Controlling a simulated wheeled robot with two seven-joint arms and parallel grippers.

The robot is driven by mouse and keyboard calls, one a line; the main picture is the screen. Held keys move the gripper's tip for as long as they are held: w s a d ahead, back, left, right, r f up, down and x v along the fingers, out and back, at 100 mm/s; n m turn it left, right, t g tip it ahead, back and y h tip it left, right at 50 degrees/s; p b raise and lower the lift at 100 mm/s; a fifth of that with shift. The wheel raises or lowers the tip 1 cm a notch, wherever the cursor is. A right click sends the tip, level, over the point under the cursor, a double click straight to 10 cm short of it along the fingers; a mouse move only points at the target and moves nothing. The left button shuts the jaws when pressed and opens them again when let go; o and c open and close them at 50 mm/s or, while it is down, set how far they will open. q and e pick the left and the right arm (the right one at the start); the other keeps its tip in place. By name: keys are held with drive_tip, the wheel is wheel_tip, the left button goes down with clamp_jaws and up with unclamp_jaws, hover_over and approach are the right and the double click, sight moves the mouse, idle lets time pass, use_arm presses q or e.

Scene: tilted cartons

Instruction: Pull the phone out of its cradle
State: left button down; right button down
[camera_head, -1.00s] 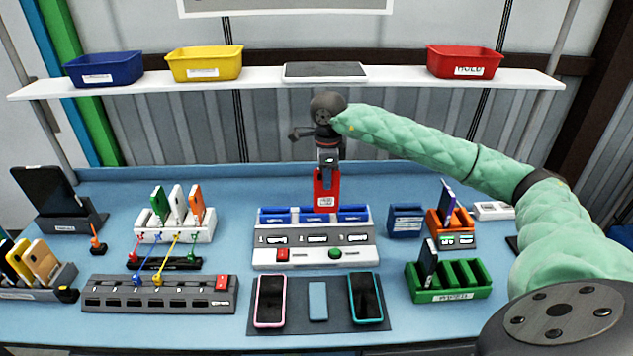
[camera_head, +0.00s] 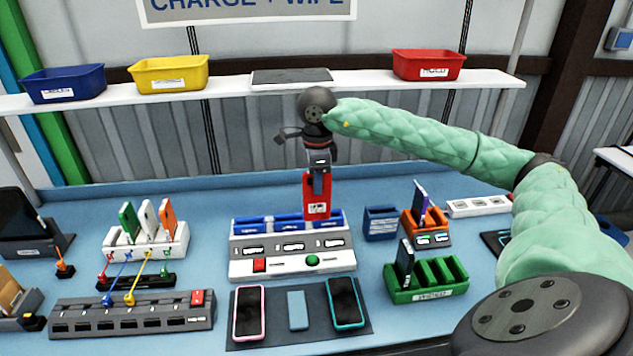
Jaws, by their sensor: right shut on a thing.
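A red phone (camera_head: 316,200) with a white label hangs upright in my right gripper (camera_head: 318,170), which is shut on its upper end. It is at the back of a grey and white station (camera_head: 290,245) with three blue slots (camera_head: 288,222), a red button and a green button. The phone's lower end overlaps the slot row between the middle and right slots; I cannot tell whether it is clear of them or still partly inside. Other phones stand in cradles: green, white and orange ones in a white rack (camera_head: 150,245), and a purple-edged one (camera_head: 420,200) in an orange cradle (camera_head: 428,232). My left gripper is not in view.
A dark mat (camera_head: 270,335) in front holds pink- and teal-edged phones and a blue cloth. A green rack (camera_head: 430,290) and a small blue bin (camera_head: 381,223) are at right. Blue, yellow and red bins line the shelf (camera_head: 220,86) above.

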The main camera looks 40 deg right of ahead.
drive_tip(key=shift+r, duration=0.7)
drive_tip(key=shift+r, duration=0.15)
idle(0.5)
drive_tip(key=shift+r+p, duration=1.4)
drive_tip(key=shift+r, duration=2.2)
